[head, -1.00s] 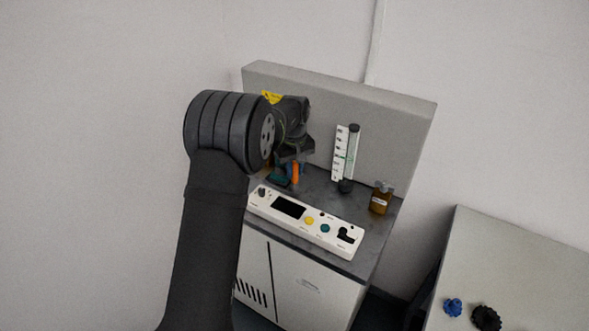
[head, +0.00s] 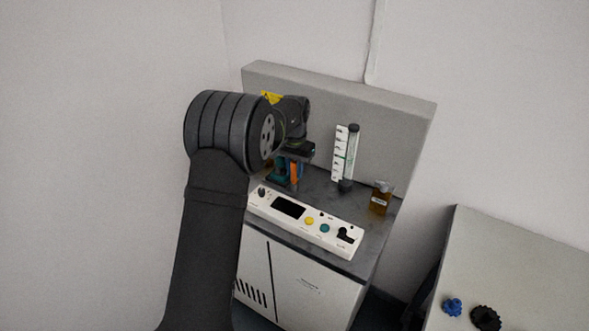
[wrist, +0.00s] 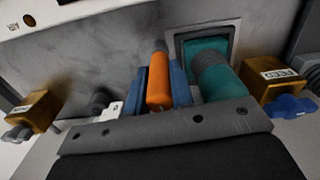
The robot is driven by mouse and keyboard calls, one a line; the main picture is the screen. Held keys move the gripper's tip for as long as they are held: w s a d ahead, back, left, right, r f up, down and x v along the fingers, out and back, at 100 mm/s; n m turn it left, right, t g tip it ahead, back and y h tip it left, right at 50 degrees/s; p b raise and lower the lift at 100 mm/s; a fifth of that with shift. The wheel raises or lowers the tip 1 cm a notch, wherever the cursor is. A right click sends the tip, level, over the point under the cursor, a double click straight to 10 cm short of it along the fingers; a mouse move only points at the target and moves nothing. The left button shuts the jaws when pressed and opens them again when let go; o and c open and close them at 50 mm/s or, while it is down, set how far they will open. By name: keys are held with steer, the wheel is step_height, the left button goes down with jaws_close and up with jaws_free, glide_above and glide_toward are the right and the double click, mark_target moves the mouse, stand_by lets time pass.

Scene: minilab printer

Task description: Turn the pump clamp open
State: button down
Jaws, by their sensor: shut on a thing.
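The pump clamp's orange lever (wrist: 158,82) stands up in the middle of the wrist view and also shows in the head view (head: 294,174). My gripper (wrist: 161,88) is shut on it, with a blue finger on each side. The teal pump part (wrist: 216,76) sits just right of the lever in the wrist view, on a square plate. In the head view, my gripper (head: 295,162) is partly hidden by my own arm, and the clamp's lower part is hard to make out.
In the wrist view, labelled amber things stand at left (wrist: 38,110) and right (wrist: 272,80). In the head view, a white control panel (head: 305,222) lies in front, and a scaled tube (head: 346,158) and an amber bottle (head: 380,200) stand to the right.

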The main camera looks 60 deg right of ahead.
steer(key=shift+m, duration=1.3)
steer(key=c, duration=1.3)
jaws_free()
steer(key=shift+o, duration=0.2)
step_height(320, 180, up, 18)
steer(key=shift+f, duration=0.25)
steer(key=shift+f, duration=0.15)
step_height(320, 180, down, 17)
steer(key=shift+f, duration=0.15)
